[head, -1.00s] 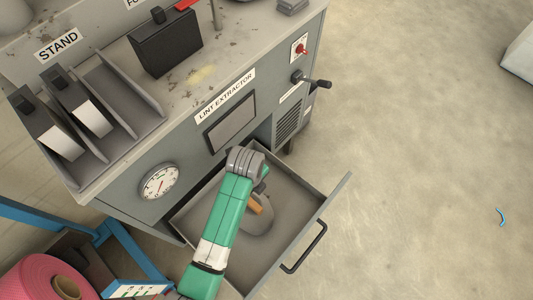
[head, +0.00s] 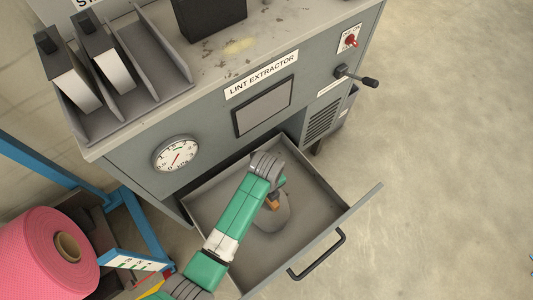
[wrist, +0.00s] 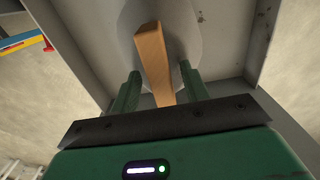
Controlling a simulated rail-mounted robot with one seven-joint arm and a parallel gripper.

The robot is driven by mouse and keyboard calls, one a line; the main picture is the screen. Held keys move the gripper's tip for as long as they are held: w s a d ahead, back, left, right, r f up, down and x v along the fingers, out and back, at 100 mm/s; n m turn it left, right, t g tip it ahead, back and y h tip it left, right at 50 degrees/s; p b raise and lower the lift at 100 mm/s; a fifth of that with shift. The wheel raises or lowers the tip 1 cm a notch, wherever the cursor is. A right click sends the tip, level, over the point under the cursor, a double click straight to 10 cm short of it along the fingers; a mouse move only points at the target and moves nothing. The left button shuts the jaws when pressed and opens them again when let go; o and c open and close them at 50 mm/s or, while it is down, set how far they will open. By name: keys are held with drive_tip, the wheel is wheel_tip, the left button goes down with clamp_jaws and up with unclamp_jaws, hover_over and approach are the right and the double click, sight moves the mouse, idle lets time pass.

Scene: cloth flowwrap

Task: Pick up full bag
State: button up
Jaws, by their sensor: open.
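The full bag (head: 274,219) is a rounded grey bag lying in the open drawer of the lint extractor. A flat orange-brown wooden piece (head: 273,206) stands at its top. In the wrist view the pale bag (wrist: 186,38) is behind the wooden piece (wrist: 152,55). My gripper (wrist: 160,80) is open, its two green fingers on either side of the wooden piece, with a gap showing on each side. In the head view my gripper (head: 279,197) is over the bag inside the drawer, and my arm hides part of both.
The drawer (head: 335,208) has raised walls around the bag and a black handle (head: 318,254) at its front. The machine's front panel (head: 215,137) stands behind. A pink roll (head: 35,250) and a blue frame (head: 135,215) are at left. Floor at right is clear.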

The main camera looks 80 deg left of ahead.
drive_tip(key=shift+w+r, duration=0.1)
drive_tip(key=shift+r, duration=0.05)
drive_tip(key=shift+f+p, duration=0.25)
drive_tip(key=shift+p, duration=0.1)
idle(0.3)
clamp_jaws()
